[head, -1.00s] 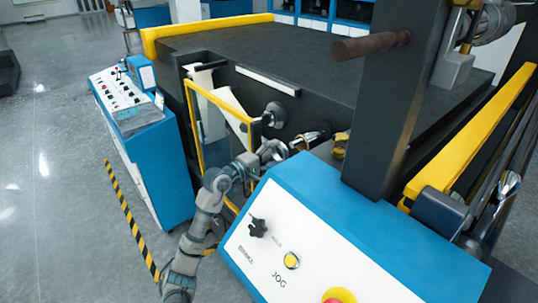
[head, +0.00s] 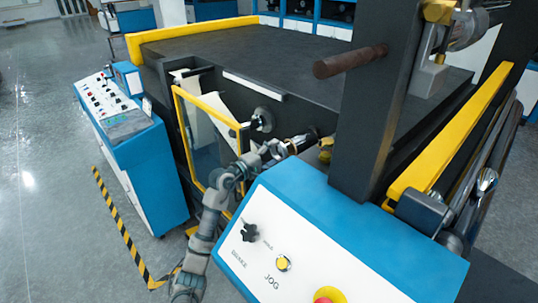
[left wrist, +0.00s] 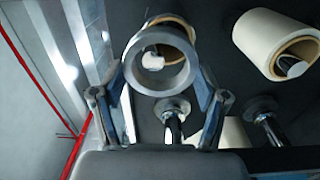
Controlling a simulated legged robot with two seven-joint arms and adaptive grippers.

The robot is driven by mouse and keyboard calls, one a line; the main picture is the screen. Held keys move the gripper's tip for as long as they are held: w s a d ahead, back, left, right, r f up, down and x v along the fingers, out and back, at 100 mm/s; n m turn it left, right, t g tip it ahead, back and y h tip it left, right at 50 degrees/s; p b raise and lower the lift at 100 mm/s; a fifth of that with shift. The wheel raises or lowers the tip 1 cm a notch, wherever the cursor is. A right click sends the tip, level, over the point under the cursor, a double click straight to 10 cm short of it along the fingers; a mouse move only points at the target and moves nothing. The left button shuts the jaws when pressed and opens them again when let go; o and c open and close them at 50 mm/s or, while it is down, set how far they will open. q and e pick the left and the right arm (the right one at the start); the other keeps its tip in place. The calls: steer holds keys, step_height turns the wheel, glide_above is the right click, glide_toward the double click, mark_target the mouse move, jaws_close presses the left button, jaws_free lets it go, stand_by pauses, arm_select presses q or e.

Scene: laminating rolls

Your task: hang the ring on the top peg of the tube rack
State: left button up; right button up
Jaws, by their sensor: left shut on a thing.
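The ring (left wrist: 160,88) is a thick grey metal band, held between the two fingertips of my left gripper (left wrist: 160,75) in the left wrist view. Its open hole faces the camera. In the head view my left gripper (head: 270,152) is beside the dark machine side, above the far edge of the blue JOG console; the ring is too small there to make out. A brown rod (head: 350,61) sticks out left from a dark upright post (head: 368,125); I cannot tell whether this is the tube rack's top peg. My right gripper is out of view.
A yellow-framed guard (head: 206,108) stands open left of my gripper. The blue JOG console (head: 310,215) is close in front. In the left wrist view a white roll (left wrist: 268,40) and metal shafts (left wrist: 265,118) stick out from a dark wall.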

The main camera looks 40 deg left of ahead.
mark_target(280, 150)
arm_select(q)
steer(key=shift+w+d+p, duration=0.1)
steer(key=shift+w+p, duration=0.35)
steer(key=shift+w, duration=1.15)
steer(key=shift+w+b, duration=0.3)
steer(key=shift+w, duration=0.05)
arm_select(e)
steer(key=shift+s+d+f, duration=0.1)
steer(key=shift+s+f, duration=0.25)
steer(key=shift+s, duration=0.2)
arm_select(q)
steer(key=o, duration=1.2)
steer(key=shift+s+f, duration=0.1)
steer(key=shift+s, duration=0.3)
steer(key=s, duration=0.7)
steer(key=s+a, duration=0.1)
steer(key=s, duration=0.3)
